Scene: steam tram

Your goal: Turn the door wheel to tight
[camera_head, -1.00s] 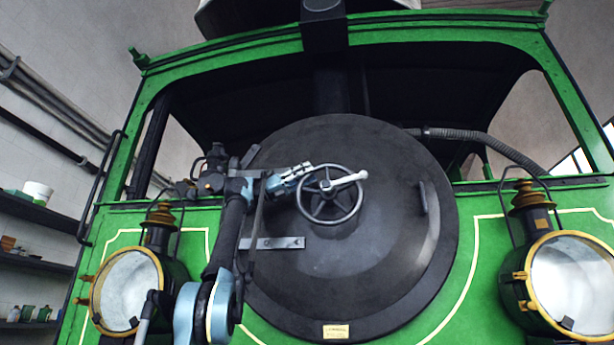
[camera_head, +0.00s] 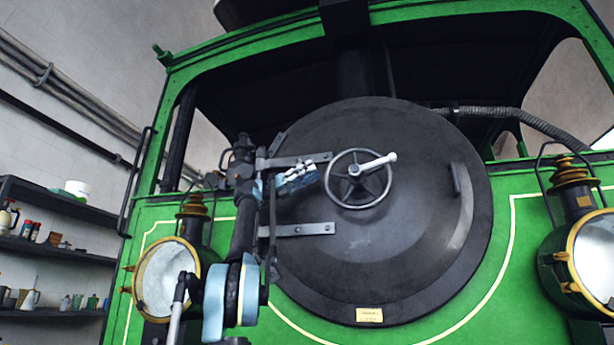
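The door wheel (camera_head: 384,196) is a dark spoked handwheel at the middle of the round black smokebox door (camera_head: 420,250). A pale-tipped handle (camera_head: 378,163) at its hub points right and slightly up. My gripper (camera_head: 316,176), grey and light blue, is just left of the wheel's rim, at about hub height. A narrow gap seems to show between them. The fingers are small and seen from behind, so I cannot tell whether they are open or shut. Nothing shows held in them.
Two hinge straps (camera_head: 305,229) cross the door's left side, close to my arm. A small grab handle (camera_head: 456,179) is on the door's right. Brass-rimmed lamps stand at left (camera_head: 162,280) and right (camera_head: 592,258). Shelves (camera_head: 60,255) with small items line the left wall.

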